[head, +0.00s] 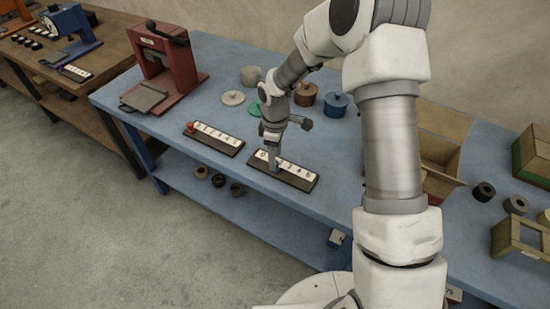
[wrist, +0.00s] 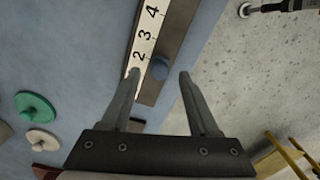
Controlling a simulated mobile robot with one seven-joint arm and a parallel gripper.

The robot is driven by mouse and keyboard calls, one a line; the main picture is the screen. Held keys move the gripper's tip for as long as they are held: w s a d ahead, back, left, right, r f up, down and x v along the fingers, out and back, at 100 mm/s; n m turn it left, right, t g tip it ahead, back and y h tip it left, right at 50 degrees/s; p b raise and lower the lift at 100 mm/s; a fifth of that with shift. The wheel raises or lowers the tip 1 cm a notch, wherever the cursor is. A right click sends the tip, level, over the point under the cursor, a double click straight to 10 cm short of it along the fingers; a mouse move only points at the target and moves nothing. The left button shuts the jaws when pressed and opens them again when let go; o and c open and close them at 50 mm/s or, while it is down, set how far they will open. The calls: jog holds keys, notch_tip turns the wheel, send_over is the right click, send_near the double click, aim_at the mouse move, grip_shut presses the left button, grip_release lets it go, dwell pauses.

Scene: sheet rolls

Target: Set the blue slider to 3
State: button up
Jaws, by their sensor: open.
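The blue slider's knob (wrist: 160,68) sits on a dark base with a white number strip (wrist: 146,34), about level with the numeral 2 in the wrist view. In the head view the dark slider base (head: 300,181) lies near the table's front edge. My gripper (wrist: 159,74) is open, its two fingertips on either side of the blue knob, with gaps between; I cannot tell how far above the base they are. In the head view my gripper (head: 273,166) hangs over the base and hides part of it.
A second slider base (head: 222,142) with a red knob (head: 190,127) lies to the left. A red press (head: 172,66), lidded pots including a blue one (head: 335,104), and a green lid (head: 254,109) stand behind. A cardboard box (head: 440,150) is at right.

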jog(key=shift+f, duration=0.65)
grip_shut()
dwell(1.0)
